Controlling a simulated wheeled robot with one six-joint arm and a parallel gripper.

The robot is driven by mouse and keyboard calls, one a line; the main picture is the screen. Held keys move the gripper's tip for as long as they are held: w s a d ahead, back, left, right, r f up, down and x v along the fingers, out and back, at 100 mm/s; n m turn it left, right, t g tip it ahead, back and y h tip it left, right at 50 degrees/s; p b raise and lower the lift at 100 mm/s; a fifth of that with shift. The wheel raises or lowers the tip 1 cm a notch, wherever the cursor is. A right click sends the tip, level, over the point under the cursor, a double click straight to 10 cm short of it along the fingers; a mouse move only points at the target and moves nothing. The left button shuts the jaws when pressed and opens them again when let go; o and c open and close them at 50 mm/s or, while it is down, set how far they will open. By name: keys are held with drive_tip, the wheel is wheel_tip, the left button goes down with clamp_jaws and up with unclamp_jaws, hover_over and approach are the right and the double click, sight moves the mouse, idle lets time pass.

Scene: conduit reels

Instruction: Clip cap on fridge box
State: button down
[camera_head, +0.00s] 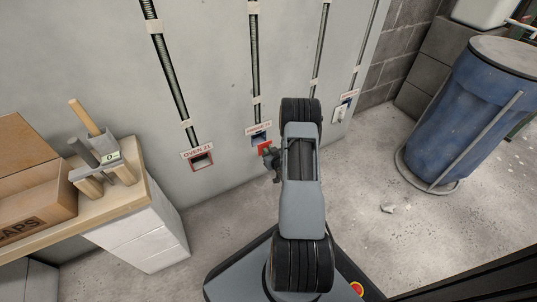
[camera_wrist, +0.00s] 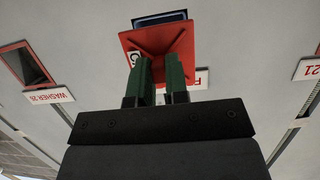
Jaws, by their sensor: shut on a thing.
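My gripper (camera_wrist: 160,78) is shut on a red square cap (camera_wrist: 158,48), its green fingers gripping the cap's back. The cap carries a white tag with a partly hidden letter. The blue-rimmed fridge box (camera_wrist: 160,18) shows past the cap's edge in the wrist view; the cap hides the rest. In the head view the cap (camera_head: 265,148) is just below the visible part of the blue box (camera_head: 259,138), close to the wall. I cannot tell whether cap and box touch.
A red-framed box labelled OVEN 21 (camera_head: 202,160) is on the wall to the left. The washer label (camera_wrist: 49,96) and a red-rimmed box show in the wrist view. A bench (camera_head: 140,185) with a carton (camera_head: 35,215) stands left; a blue barrel (camera_head: 465,115) stands right.

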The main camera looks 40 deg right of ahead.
sight(266, 146)
drive_tip(key=shift+w+d+f+t, duration=0.1)
drive_tip(key=shift+w+d+t, duration=0.1)
drive_tip(key=shift+w+t, duration=0.1)
drive_tip(key=shift+w+d+b, duration=0.2)
drive_tip(key=shift+w+b, duration=0.25)
drive_tip(key=shift+w, duration=1.35)
drive_tip(key=shift+w+d, duration=0.15)
drive_tip(key=shift+w, duration=0.75)
idle(0.9)
drive_tip(key=c, duration=0.8)
unclamp_jaws()
drive_tip(key=shift+s, duration=0.1)
drive_tip(key=s+a+p, duration=0.1)
drive_tip(key=s, duration=0.6)
drive_tip(key=shift+p, duration=0.4)
drive_tip(key=shift+w, duration=0.1)
